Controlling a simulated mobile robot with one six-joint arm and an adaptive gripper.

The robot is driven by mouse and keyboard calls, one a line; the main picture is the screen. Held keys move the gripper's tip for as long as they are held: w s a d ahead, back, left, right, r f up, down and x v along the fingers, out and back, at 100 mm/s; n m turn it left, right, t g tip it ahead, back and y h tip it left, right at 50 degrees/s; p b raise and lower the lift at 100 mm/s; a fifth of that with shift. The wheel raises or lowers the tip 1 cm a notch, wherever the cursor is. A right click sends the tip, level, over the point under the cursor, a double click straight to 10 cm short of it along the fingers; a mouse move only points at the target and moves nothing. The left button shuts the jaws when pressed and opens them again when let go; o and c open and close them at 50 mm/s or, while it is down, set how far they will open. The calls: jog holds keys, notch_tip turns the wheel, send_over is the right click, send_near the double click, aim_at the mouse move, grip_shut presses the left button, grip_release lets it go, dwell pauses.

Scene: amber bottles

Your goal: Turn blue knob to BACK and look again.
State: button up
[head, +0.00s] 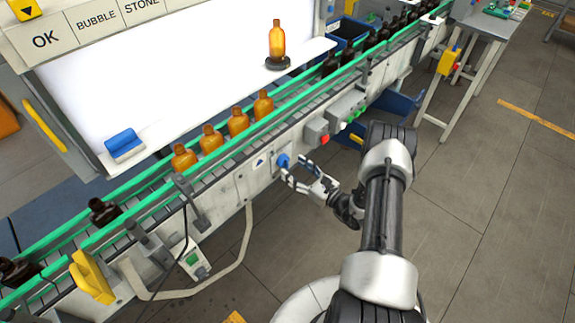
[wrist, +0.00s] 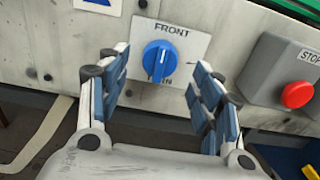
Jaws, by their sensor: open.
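The blue knob (wrist: 159,61) sits on a white plate (wrist: 187,47) on the conveyor's side panel. "FRONT" is printed above it; the lower word is partly hidden, with "RN" legible. In the head view the knob (head: 283,160) is just beyond my gripper (head: 289,173). My gripper is open, with fingers on both sides of the knob in the wrist view; I see no clear contact. An amber bottle (head: 277,41) stands upright on a black round stand (head: 278,63) before the white panel.
A grey box with a red STOP button (wrist: 296,94) is right of the knob. Several amber bottles (head: 238,122) stand on the green-railed conveyor (head: 150,196), with dark bottles at both ends. A blue block (head: 124,143) lies by the white panel. Floor right of my arm is clear.

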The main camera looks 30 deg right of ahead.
aim_at(288, 165)
jog(key=shift+x, duration=2.1)
jog(key=shift+c, duration=0.2)
jog(key=c, duration=1.1)
jog(key=shift+o, duration=0.2)
